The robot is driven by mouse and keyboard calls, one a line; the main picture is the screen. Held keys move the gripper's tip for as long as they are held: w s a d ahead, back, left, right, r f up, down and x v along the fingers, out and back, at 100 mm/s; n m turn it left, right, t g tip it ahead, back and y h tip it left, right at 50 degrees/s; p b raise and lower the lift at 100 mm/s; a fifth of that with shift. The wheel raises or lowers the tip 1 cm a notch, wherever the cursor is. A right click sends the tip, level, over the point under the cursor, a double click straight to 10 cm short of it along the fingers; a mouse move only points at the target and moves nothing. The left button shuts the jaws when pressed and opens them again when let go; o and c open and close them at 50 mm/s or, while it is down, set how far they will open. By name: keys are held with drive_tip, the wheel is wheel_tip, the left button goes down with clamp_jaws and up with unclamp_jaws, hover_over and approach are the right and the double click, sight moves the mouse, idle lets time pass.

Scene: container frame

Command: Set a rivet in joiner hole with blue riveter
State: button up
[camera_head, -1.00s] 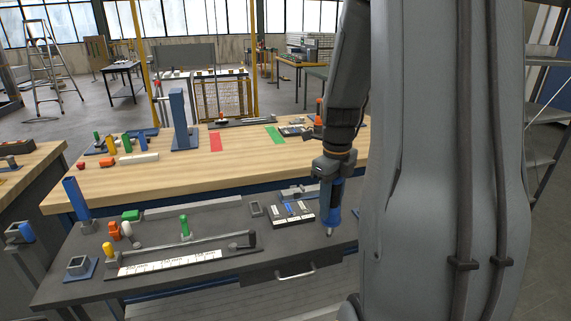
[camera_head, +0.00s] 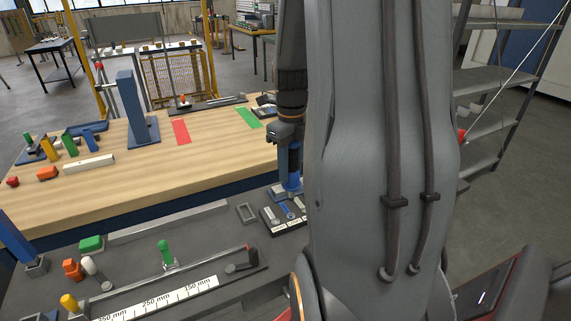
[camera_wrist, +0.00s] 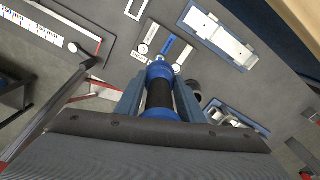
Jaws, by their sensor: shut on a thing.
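My gripper (camera_head: 289,140) is shut on the blue riveter (camera_head: 291,175), which hangs nose down over the dark lower bench. In the wrist view the riveter (camera_wrist: 160,102) lies between both fingers, a blue body with a black middle band. Its nose points at the dark rivet block (camera_wrist: 163,45), which has labelled light and blue slots; this block (camera_head: 278,222) also shows in the head view, partly behind my arm. I cannot tell whether the nose touches it or holds a rivet. A pale metal piece in a blue fixture (camera_wrist: 215,36) lies beside the block; I cannot identify the joiner hole.
A ruler strip (camera_head: 160,298) with a dark-handled lever and a green-handled clamp (camera_head: 166,254) stand left on the lower bench. The wooden bench (camera_head: 130,180) behind is higher and carries a blue post (camera_head: 136,110). My arm hides the bench's right part.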

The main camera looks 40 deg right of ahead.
sight(290, 190)
drive_tip(key=shift+f+b, duration=1.85)
drive_tip(key=shift+f, duration=0.5)
drive_tip(key=shift+f+b, duration=0.3)
drive_tip(key=shift+f, duration=0.5)
drive_tip(key=shift+f, duration=0.9)
drive_tip(key=shift+r+p, duration=2.95)
drive_tip(key=shift+r, duration=0.9)
